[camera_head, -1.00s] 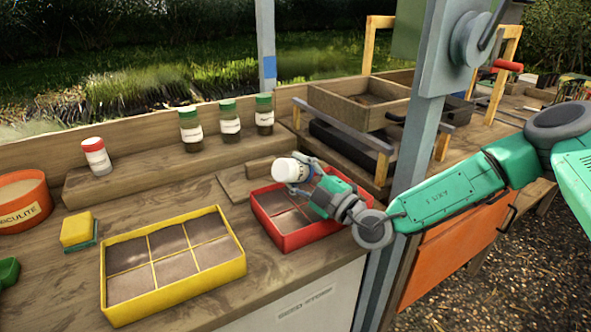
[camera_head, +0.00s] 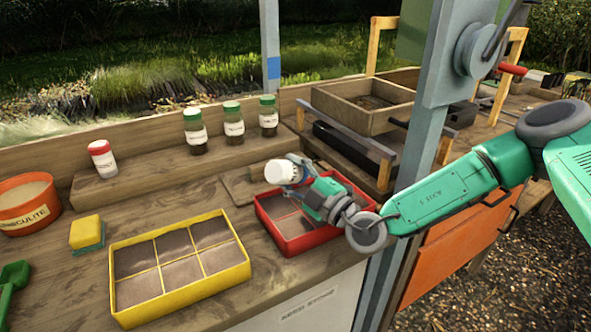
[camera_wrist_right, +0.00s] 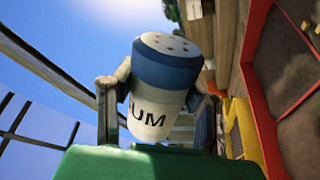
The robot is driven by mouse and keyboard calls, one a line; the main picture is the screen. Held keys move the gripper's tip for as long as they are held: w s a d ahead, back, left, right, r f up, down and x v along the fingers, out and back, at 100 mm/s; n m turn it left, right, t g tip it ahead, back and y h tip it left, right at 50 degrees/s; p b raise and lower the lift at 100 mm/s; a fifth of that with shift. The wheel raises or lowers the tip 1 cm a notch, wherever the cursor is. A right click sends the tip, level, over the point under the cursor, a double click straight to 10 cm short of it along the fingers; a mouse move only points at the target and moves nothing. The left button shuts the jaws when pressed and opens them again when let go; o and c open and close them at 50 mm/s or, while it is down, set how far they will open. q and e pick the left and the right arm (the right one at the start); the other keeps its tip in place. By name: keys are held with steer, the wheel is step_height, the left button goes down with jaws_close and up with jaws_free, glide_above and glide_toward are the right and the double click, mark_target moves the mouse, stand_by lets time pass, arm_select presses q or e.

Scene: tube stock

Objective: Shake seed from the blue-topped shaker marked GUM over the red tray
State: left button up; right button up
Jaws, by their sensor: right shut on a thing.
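The shaker (camera_wrist_right: 166,80) with a blue band, a pale top with holes and the letters "UM" showing is between the fingers of my right gripper (camera_wrist_right: 160,108) in the right wrist view. In the head view my right gripper (camera_head: 296,178) is shut on the shaker (camera_head: 279,172), which is tilted well over, its white end facing left. They are above the back left part of the red tray (camera_head: 307,244), which is divided into compartments. The red tray's wall (camera_wrist_right: 256,110) also shows at the right of the wrist view. My left gripper is not in view.
A yellow tray (camera_head: 180,304) with several compartments lies left of the red tray. Green-topped jars (camera_head: 234,125) and a red-topped jar (camera_head: 102,160) stand on the back ledge. A grey post (camera_head: 424,150) rises beside my right arm.

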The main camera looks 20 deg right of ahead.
mark_target(270, 178)
steer(key=shift+a+p, duration=0.35)
steer(key=shift+a, duration=1.95)
step_height(270, 178, down, 3)
steer(key=shift+s+f+b, duration=0.15)
steer(key=shift+b, duration=0.65)
steer(key=shift+s, duration=0.15)
steer(key=shift+f, duration=0.1)
steer(key=shift+r+p, duration=0.25)
steer(key=shift+p, duration=0.1)
step_height(270, 178, up, 3)
steer(key=p, duration=0.2)
steer(key=shift+f+p, duration=0.1)
steer(key=shift+p, duration=0.25)
